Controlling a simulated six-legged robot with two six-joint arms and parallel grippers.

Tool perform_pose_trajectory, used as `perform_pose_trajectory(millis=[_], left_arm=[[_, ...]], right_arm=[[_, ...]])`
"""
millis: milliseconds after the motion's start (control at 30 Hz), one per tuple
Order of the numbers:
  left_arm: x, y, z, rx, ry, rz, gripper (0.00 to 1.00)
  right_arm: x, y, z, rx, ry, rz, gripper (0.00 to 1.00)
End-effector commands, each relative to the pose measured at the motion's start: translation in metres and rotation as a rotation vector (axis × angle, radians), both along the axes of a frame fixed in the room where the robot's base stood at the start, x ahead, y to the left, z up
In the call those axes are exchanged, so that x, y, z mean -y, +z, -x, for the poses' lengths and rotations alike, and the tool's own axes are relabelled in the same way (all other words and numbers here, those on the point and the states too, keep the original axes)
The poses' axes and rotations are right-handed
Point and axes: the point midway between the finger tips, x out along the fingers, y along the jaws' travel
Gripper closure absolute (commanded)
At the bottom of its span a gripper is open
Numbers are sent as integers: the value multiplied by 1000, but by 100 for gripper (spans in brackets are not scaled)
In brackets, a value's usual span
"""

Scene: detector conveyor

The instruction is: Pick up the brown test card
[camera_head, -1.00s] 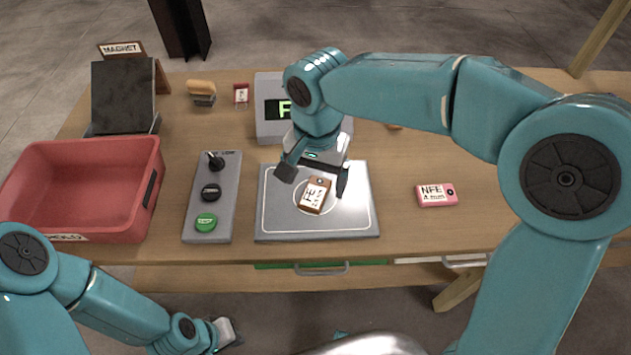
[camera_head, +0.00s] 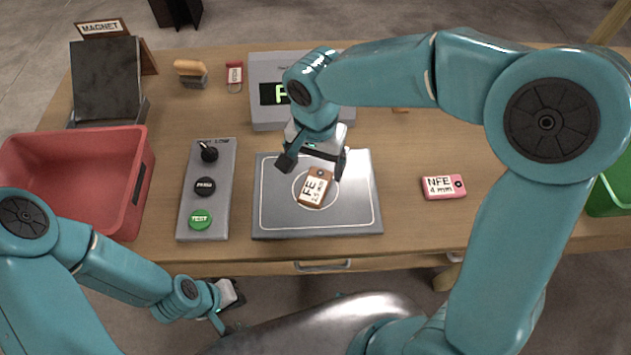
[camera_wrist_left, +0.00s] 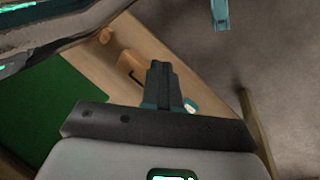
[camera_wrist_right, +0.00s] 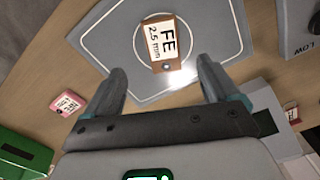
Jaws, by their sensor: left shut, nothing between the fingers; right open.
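The brown test card (camera_head: 315,187) lies on the grey plate (camera_head: 352,222), inside its marked circle, with a white label reading FE. In the right wrist view the card (camera_wrist_right: 160,43) reads FE 2.5 mm and lies ahead of the fingertips. My right gripper (camera_head: 311,168) is open above the plate, its fingers over the card's far side; in the right wrist view the open fingers (camera_wrist_right: 158,75) are apart and empty. My left gripper (camera_head: 236,318) is low in front of the table, shut and empty; its closed fingers (camera_wrist_left: 162,80) show in the left wrist view.
A pink NFE 4 mm card (camera_head: 443,187) lies right of the plate. A control strip (camera_head: 208,165) with knob and buttons stands left, beside a red bin (camera_head: 142,165). The detector display box (camera_head: 262,112) stands behind the plate. A green bin (camera_head: 612,190) is at the right edge.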

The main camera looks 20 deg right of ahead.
Motion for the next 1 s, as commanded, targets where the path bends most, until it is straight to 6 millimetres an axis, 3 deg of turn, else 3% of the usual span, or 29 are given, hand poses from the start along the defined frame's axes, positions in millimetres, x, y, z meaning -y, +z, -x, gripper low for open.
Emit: perform_pose_trajectory(millis=[100, 367, 600, 900, 933, 1000], left_arm=[[0, 1, 0, 0, 0, 0, 100], [0, 5, 0, 0, 0, 0, 100], [0, 12, 0, 0, 0, 0, 100], [0, 11, 0, 0, 0, 0, 100], [0, 11, 0, 0, 0, 0, 100], [0, 11, 0, 0, 0, 0, 100]], right_arm=[[0, -23, 1, -3, 1, 1, 12], [-1, -45, -1, -3, 1, 0, 12], [-3, -82, -4, -3, 0, 0, 12], [-3, -89, -5, 1, 0, -1, 12], [-3, -89, -5, 1, 0, -1, 18], [-3, -89, -5, 1, 0, -1, 41]])
